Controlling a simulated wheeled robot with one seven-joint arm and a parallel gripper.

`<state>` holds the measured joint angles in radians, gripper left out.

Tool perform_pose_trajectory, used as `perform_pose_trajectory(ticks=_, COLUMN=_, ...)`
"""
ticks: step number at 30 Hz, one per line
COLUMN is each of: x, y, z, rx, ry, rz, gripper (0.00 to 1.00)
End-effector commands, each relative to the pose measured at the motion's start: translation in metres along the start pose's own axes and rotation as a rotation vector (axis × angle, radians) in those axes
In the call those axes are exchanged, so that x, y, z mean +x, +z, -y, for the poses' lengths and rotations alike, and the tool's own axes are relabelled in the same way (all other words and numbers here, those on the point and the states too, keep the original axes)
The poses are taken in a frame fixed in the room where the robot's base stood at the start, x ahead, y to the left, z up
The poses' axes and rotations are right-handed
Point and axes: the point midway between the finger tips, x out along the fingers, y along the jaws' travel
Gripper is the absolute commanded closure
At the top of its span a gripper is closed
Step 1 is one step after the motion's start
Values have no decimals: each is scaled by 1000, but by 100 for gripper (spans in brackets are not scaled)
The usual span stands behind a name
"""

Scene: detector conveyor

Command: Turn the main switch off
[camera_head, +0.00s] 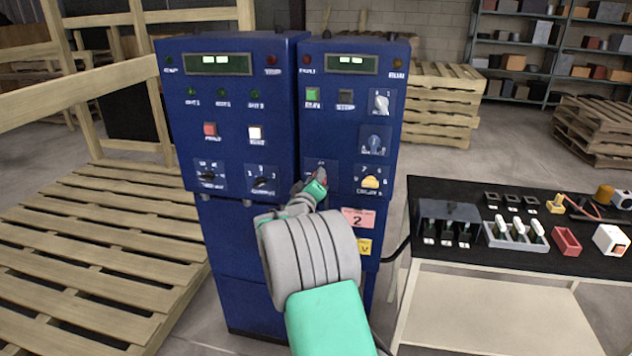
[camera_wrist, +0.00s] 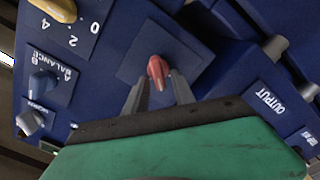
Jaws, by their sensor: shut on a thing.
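A red switch knob (camera_wrist: 158,70) sits on a square blue plate (camera_wrist: 146,50) on the right-hand blue control cabinet (camera_head: 343,120). My gripper (camera_wrist: 160,85) reaches it with its two grey fingers on either side, shut on the knob. In the head view, my gripper (camera_head: 317,187) is at the lower left of that cabinet's panel and covers most of the knob. The plate's label is too small to read, and I cannot tell which position the knob marks.
A yellow knob (camera_head: 371,183) is close to the right of my gripper, with a blue-grey knob (camera_head: 375,142) and a white knob (camera_head: 380,103) above it. A left cabinet (camera_head: 228,110) adjoins. A black-topped table (camera_head: 455,262) with small parts stands right; pallets (camera_head: 80,235) lie left.

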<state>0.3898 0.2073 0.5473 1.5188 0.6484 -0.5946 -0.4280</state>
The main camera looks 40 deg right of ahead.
Motion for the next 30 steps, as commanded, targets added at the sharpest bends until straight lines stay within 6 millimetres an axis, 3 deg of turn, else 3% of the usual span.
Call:
perform_pose_trajectory(ticks=18, x=0, y=4, z=7, rx=-555, ry=-3, rz=4, gripper=100)
perform_pose_trajectory(ticks=30, x=0, y=6, z=9, rx=-736, ry=-4, rz=5, gripper=100)
